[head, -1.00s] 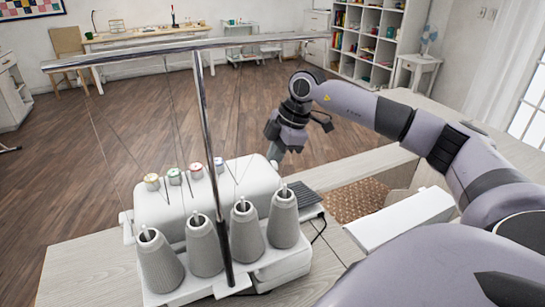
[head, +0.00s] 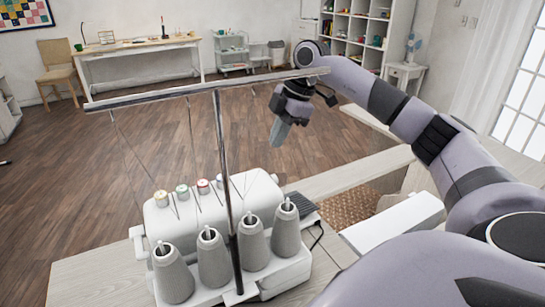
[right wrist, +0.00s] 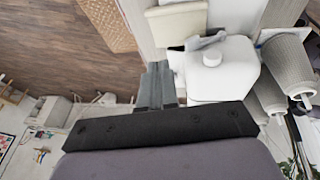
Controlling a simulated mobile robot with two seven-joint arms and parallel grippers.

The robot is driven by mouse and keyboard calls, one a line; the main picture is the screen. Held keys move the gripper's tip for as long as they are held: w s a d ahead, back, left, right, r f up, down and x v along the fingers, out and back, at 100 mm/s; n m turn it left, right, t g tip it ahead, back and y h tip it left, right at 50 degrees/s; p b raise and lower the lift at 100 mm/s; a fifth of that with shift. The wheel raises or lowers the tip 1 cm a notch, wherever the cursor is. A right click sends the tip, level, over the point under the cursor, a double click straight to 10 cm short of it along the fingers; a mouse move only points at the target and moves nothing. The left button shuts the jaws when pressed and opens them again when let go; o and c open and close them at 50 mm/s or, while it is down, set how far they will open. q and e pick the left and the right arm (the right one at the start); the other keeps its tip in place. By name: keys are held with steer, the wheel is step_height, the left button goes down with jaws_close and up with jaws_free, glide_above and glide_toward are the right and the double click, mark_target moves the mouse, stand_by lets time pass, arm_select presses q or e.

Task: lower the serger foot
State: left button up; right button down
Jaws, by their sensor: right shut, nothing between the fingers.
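The white serger (head: 262,193) stands on the pale wooden table, its back with several grey thread cones (head: 254,243) facing me. Its foot is on the far side and hidden in the head view. In the right wrist view the serger's white body (right wrist: 228,75) lies right of the fingers, with a round knob (right wrist: 212,58). I cannot make out the foot there. My right gripper (head: 280,133) is shut and empty, above and beyond the serger's right end, apart from it. Its grey fingers also show in the right wrist view (right wrist: 158,84). My left gripper is not in view.
A metal thread stand (head: 224,150) with a long crossbar (head: 190,90) rises over the serger, threads running down from it. A dark pedal-like pad (head: 302,205) lies right of the serger. A white box-like block (head: 393,222) is further right. Open floor lies beyond.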

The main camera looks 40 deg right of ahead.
steer(key=shift+w+d+r, duration=0.1)
steer(key=shift+d+r, duration=0.15)
steer(key=shift+r, duration=0.4)
steer(key=shift+w+d+r, duration=0.1)
steer(key=shift+d+r, duration=0.1)
steer(key=shift+r, duration=0.5)
steer(key=shift+w+d+r, duration=0.1)
steer(key=shift+d+r, duration=0.15)
steer(key=shift+r, duration=0.4)
steer(key=shift+s, duration=0.1)
